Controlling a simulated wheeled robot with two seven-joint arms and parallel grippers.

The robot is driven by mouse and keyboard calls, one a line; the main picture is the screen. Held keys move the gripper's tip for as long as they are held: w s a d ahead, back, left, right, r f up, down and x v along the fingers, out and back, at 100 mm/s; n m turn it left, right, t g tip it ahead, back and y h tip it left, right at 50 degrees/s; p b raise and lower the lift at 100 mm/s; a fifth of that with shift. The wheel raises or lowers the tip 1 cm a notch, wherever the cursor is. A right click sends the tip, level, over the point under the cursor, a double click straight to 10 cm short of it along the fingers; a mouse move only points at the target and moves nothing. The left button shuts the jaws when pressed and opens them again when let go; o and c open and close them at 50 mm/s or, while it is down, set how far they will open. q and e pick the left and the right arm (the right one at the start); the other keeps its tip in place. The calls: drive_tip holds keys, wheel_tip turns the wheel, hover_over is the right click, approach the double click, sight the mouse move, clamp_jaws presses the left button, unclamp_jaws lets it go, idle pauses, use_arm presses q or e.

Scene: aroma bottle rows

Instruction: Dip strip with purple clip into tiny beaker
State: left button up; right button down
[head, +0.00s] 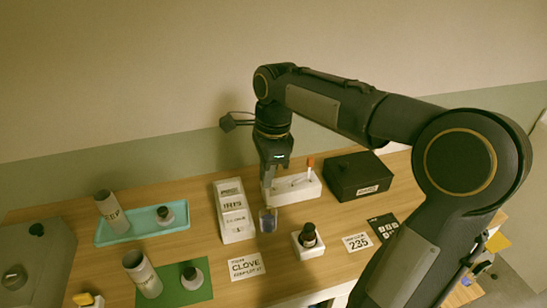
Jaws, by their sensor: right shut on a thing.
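My right gripper (270,182) points down over the middle of the table, in front of the white rack. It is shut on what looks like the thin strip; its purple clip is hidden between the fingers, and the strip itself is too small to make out. A tiny clear beaker (268,221) with a bluish-purple tint stands just below the fingertips. I cannot tell whether the strip's end is inside it. My left gripper is out of view.
The white rack (297,192) holds an orange-topped strip (310,166). A white IRIS box (234,212) stands close left of the beaker. A dark bottle (308,234) on a white block is to its right. A black box (357,175) is at the back right. Teal (178,226) and green (197,297) trays are left.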

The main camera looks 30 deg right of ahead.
sight(267, 197)
idle(0.4)
drive_tip(key=shift+f+b, duration=1.05)
drive_tip(key=shift+f, duration=1)
drive_tip(key=shift+f+b, duration=1.25)
drive_tip(key=shift+f, duration=0.75)
wheel_tip(267, 197, up, 7)
drive_tip(key=p, duration=0.7)
drive_tip(key=shift+r, duration=0.1)
